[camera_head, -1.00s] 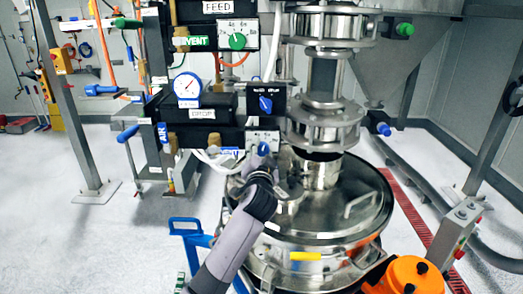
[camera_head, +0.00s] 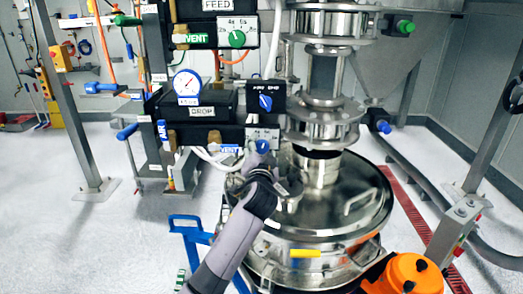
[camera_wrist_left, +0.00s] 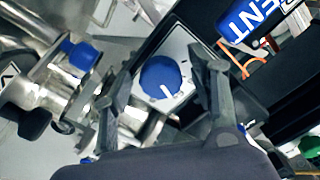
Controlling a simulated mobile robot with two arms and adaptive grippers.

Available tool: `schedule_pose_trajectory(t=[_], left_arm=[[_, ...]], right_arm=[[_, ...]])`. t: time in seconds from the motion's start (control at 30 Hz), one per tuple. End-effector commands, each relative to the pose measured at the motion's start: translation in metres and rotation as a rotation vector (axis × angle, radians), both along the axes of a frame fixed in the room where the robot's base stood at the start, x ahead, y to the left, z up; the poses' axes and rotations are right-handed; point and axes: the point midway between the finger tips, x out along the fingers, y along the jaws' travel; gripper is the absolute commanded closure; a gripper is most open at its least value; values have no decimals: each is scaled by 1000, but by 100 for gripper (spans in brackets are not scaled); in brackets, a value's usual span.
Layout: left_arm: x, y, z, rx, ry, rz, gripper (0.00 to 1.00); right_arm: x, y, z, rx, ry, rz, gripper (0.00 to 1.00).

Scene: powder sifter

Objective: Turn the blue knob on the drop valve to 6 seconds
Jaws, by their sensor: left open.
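The blue knob (camera_head: 262,145) sits on a light dial plate at the lower right of the box below the DROP label (camera_head: 203,112). In the left wrist view the blue knob (camera_wrist_left: 163,77) is round, and its white pointer line points toward the picture's bottom, slightly right. My left gripper (camera_head: 261,168) is just below and in front of the knob in the head view. In the wrist view the left gripper (camera_wrist_left: 160,73) is open, with one finger on each side of the knob. I cannot tell whether the fingers touch it. My right gripper is out of view.
A green knob (camera_head: 237,39) is on the FEED box above. A blue switch (camera_head: 265,102) is between them. A round steel vessel (camera_head: 350,205) stands right of my left arm. A blue VENT handle (camera_wrist_left: 240,22) is beside the dial in the wrist view.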

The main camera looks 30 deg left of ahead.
Motion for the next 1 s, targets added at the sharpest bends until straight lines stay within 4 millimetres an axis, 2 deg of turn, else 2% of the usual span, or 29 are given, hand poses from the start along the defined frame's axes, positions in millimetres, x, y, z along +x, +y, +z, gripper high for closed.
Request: schedule_pose_trajectory(t=[0.27, 0.37, 0.7, 0.83, 1.0], left_arm=[[-7, -4, 0, -1, -1, -1, 47], [-20, -11, -1, -3, 0, -2, 47], [-84, -41, -1, -3, 0, -2, 47], [-99, -49, -1, -1, 1, -2, 47], [-108, -52, 0, 0, 0, 0, 47]], right_arm=[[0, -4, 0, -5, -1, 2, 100], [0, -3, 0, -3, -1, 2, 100], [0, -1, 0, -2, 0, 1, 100], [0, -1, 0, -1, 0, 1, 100], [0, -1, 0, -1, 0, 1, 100]])
